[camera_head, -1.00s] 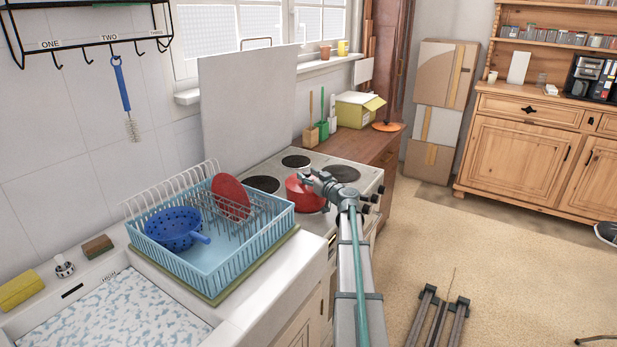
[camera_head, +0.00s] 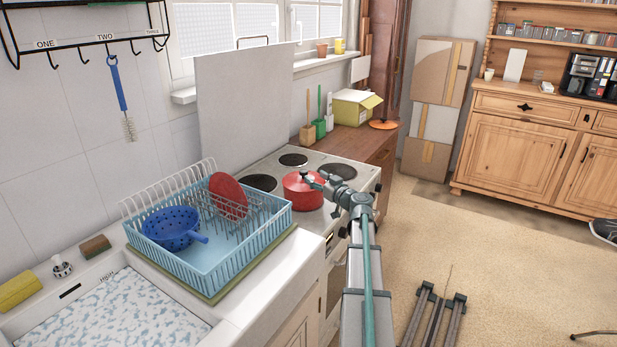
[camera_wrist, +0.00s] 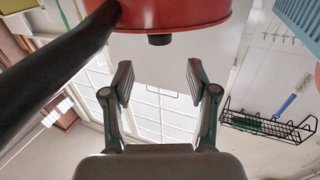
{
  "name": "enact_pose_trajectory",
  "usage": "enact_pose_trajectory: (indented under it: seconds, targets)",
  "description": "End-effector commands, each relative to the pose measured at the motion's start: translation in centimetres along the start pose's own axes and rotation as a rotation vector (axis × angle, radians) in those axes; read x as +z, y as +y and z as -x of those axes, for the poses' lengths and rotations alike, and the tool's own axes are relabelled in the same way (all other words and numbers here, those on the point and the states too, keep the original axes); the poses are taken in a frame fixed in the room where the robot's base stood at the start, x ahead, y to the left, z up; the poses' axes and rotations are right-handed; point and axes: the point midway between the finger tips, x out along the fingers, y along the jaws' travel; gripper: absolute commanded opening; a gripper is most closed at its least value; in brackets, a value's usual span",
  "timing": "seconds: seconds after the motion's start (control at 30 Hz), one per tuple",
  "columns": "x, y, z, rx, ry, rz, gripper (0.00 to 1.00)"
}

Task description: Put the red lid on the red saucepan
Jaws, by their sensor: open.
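The red saucepan (camera_head: 303,196) stands on the front part of the white stove. The red lid (camera_head: 297,180) appears to lie on top of it, with its dark knob upward; an exact fit cannot be seen. In the upside-down wrist view, the red lid (camera_wrist: 180,24) with its dark knob and a long black handle show at the top. My gripper (camera_head: 315,181) is just right of the lid. In the wrist view, my gripper (camera_wrist: 158,82) has its fingers spread with nothing between them, and the knob is apart from them.
A blue dish rack (camera_head: 262,243) left of the stove holds a blue colander (camera_head: 170,228) and a red disc (camera_head: 228,194). A tall white panel (camera_head: 245,110) stands behind the stove. The floor (camera_head: 480,240) to the right is largely open.

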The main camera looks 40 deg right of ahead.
Motion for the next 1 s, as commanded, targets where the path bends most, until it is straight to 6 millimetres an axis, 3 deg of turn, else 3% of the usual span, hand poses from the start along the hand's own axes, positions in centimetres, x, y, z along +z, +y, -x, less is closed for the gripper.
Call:
enact_pose_trajectory:
  seconds: [0.1, 0.3, 0.87, 1.0]
  targets:
    - [0.2, -0.1, 2.5, 0.002, 0.000, 0.001, 0.58]
    - [0.1, -0.1, 4.5, 0.000, 0.000, 0.000, 0.58]
    - [0.0, 0.1, 5.0, 0.001, -0.001, 0.000, 0.58]
    - [0.1, 1.3, 5.3, 0.030, -0.027, 0.020, 0.58]
